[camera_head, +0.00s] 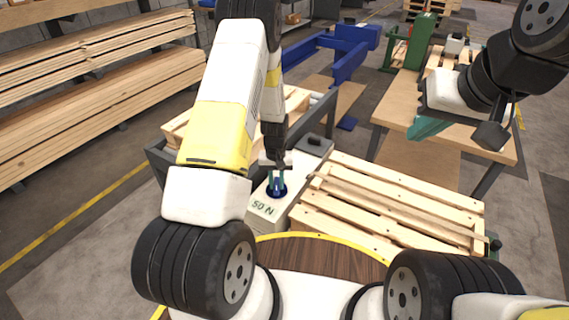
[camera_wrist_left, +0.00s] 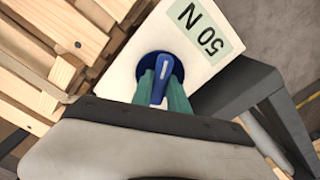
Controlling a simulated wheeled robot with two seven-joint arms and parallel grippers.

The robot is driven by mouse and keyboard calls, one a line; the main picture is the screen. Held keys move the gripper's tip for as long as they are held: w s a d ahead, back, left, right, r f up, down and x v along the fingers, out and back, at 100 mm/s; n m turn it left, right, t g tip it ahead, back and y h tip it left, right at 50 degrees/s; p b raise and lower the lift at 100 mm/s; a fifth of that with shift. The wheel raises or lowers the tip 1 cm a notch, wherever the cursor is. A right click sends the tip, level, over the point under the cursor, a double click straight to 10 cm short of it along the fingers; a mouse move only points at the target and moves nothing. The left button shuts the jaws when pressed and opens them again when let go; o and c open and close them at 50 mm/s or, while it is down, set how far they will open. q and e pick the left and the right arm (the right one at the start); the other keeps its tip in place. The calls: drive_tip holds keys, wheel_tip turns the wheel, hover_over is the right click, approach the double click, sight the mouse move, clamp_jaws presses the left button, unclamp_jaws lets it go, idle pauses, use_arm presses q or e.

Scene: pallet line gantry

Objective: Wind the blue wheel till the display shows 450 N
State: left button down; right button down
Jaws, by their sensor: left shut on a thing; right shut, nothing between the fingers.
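The blue wheel (camera_head: 283,193) sits on top of a pale box (camera_head: 290,172) and shows in the wrist view as a dark blue disc with a raised blue grip bar (camera_wrist_left: 161,68). The display (camera_head: 262,207) on the box reads 50 N; it appears upside down in the wrist view (camera_wrist_left: 205,28). My left gripper (camera_head: 277,178) points down at the wheel, its teal fingers (camera_wrist_left: 161,92) shut on the wheel's bar from both sides. My right gripper (camera_head: 428,128) is shut and empty, raised at the right, well away from the wheel.
A wooden pallet (camera_head: 390,205) lies right of the box. A dark metal frame (camera_head: 318,118) stands close behind the wheel. A wooden workbench (camera_head: 440,140) is beneath the right gripper in the picture.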

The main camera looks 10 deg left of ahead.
sight(277, 183)
use_arm(q)
drive_tip(key=c, duration=1.3)
unclamp_jaws()
drive_tip(key=shift+r, duration=0.1)
wheel_tip(277, 183, up, 8)
drive_tip(key=shift+f, duration=0.2)
